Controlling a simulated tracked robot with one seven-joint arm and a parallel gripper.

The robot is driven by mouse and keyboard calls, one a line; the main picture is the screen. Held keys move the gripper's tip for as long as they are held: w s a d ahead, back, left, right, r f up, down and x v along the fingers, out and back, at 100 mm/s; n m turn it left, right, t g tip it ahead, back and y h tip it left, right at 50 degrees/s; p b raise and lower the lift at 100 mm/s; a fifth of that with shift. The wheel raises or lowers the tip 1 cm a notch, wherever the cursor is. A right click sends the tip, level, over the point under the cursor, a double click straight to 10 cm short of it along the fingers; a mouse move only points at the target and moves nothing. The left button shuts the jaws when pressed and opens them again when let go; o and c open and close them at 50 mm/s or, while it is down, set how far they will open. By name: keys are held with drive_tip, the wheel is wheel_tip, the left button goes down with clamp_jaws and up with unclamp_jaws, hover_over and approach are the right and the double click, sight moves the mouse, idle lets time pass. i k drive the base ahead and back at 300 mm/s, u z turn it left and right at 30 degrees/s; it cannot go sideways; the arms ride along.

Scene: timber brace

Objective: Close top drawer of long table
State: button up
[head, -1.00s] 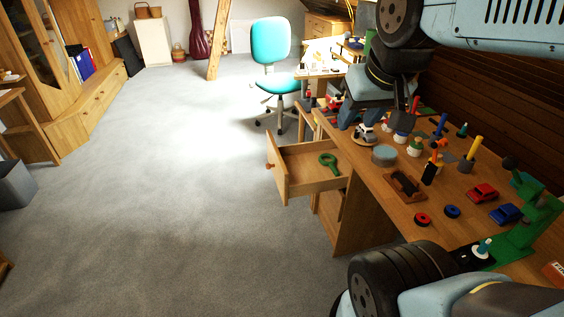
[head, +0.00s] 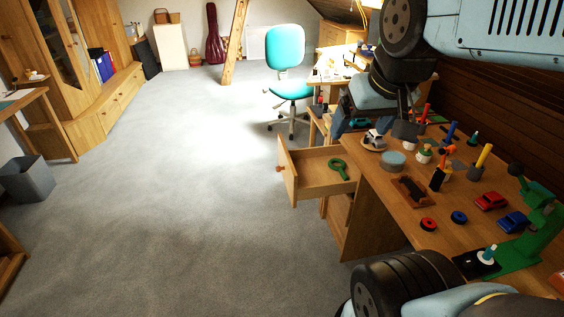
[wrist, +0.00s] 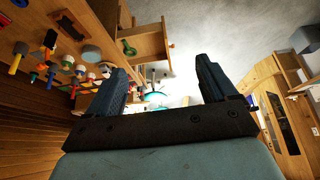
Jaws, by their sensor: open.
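The long table (head: 443,240) runs along the right of the head view under a wood-panelled wall. Its top drawer (head: 287,170) is pulled out toward the left, with a knob on its front and a green magnifying glass (head: 339,168) inside. My gripper (head: 371,125) appears over the table's far end, beyond the drawer and apart from it, open and empty. In the wrist view, the gripper (wrist: 160,70) has its two fingers wide apart, and the drawer (wrist: 140,46) shows at upper left, beyond the left finger.
Toys, cars and tools crowd the tabletop, including a red car (head: 490,201) and a white toy vehicle (head: 374,140). A turquoise chair (head: 285,48) stands beyond the table's far end. The grey carpet (head: 190,180) left of the drawer is clear.

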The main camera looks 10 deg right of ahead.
sight(307, 174)
drive_tip(key=u, duration=0.25)
drive_tip(key=i, duration=0.8)
drive_tip(key=u, duration=0.8)
